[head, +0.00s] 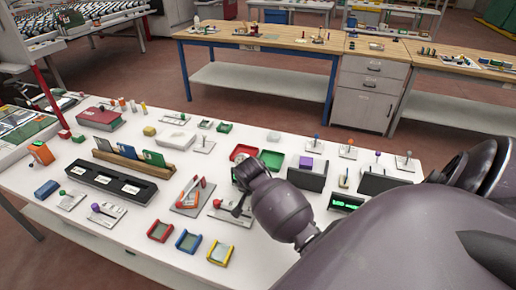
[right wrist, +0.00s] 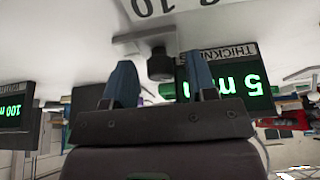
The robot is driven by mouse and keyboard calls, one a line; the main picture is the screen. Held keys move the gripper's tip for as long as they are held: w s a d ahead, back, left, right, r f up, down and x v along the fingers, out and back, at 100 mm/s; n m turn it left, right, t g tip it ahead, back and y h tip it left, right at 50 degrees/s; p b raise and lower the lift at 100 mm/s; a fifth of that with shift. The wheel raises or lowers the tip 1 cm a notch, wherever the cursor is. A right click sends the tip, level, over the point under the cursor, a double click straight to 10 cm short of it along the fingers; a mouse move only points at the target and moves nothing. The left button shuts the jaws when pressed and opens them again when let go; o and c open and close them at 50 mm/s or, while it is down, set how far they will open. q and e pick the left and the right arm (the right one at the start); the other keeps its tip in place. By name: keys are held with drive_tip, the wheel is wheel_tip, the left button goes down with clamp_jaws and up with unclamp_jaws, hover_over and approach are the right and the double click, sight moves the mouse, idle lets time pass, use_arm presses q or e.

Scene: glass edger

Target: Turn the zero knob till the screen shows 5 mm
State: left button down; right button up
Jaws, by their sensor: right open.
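A dark round knob (right wrist: 160,65) shows in the right wrist view, which is upside down. It appears between the two blue fingertips of my right gripper (right wrist: 160,80), with gaps on both sides. The gripper is open. Beside the knob, a screen (right wrist: 245,88) shows a green 5 and part of mm, under a label beginning THICKN. In the head view my right gripper (head: 243,188) is over the white table and hides most of a screen (head: 234,174). The knob is hidden there. My left gripper is not in view.
Another screen (head: 345,202) stands to the right; it reads 100 mm in the wrist view (right wrist: 12,112). Dark panels (head: 307,180), small trays (head: 188,241) and a red-handled clamp (head: 192,192) surround the gripper.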

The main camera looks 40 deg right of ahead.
drive_tip(key=shift+c, duration=0.5)
drive_tip(key=c, duration=0.8)
drive_tip(key=shift+n, duration=0.8)
drive_tip(key=o, duration=0.9)
drive_tip(key=shift+t, duration=0.3)
drive_tip(key=v, duration=1)
drive_tip(key=shift+r, duration=0.4)
drive_tip(key=shift+s, duration=0.1)
